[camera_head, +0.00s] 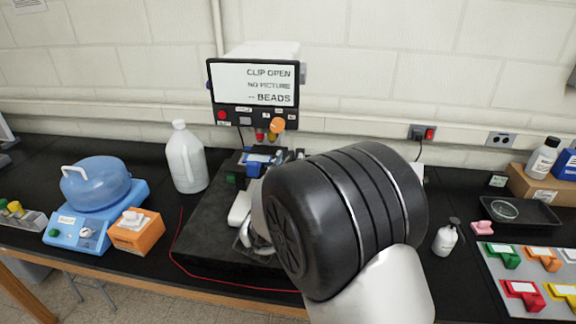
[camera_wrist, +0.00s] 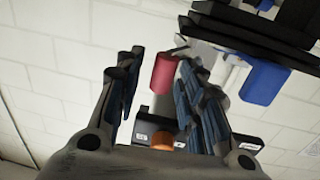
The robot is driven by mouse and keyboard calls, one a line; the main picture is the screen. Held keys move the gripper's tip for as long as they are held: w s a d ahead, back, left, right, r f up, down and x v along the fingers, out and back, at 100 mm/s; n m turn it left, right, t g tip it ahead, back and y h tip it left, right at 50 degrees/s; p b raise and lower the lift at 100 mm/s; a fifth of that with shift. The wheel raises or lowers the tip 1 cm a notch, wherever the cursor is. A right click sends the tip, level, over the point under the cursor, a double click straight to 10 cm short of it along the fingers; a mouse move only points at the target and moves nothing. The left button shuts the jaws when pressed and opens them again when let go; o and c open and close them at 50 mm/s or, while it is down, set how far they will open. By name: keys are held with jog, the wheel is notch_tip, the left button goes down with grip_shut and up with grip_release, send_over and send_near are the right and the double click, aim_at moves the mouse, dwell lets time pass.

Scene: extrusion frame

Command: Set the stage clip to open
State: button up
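The screen (camera_head: 254,84) on the bench instrument reads "CLIP OPEN", "NO PICTURE" and "-- BEADS". The stage area (camera_head: 262,160) below it carries a blue part and pale parts; I cannot single out the stage clip. My gripper (camera_wrist: 157,66) is open, its two dark fingers apart. A red cylinder (camera_wrist: 165,72) shows between the fingers in the wrist view; I cannot tell how far beyond them it is. A blue block (camera_wrist: 264,82) is to the right of the fingers. In the head view my black arm joint hides most of the gripper and the instrument's front right.
A white jug (camera_head: 187,158) stands left of the instrument. A blue device with a round tub (camera_head: 95,183) and an orange box (camera_head: 136,231) are farther left. A spray bottle (camera_head: 445,239), black tray (camera_head: 519,211) and panel of coloured clips (camera_head: 534,278) are right. A red cable runs along the front.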

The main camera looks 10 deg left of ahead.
jog(key=shift+s, duration=0.1)
jog(key=s+a, duration=0.1)
jog(key=s, duration=1)
jog(key=shift+s+a, duration=0.15)
jog(key=shift+s, duration=0.25)
jog(key=s+d+r+n+g+y, duration=0.2)
jog(key=s+d+r+g+y, duration=0.25)
jog(key=d+g+y, duration=0.2)
jog(key=s+d+f+g+h, duration=0.2)
jog(key=s+d, duration=0.6)
jog(key=s, duration=0.4)
jog(key=s+d+f+g+h, duration=0.2)
jog(key=s+d+g, duration=0.2)
jog(key=s+d, duration=0.5)
jog(key=s, duration=0.3)
jog(key=shift+f+m+g, duration=0.3)
jog(key=shift+f+g, duration=0.05)
jog(key=shift+f, duration=0.05)
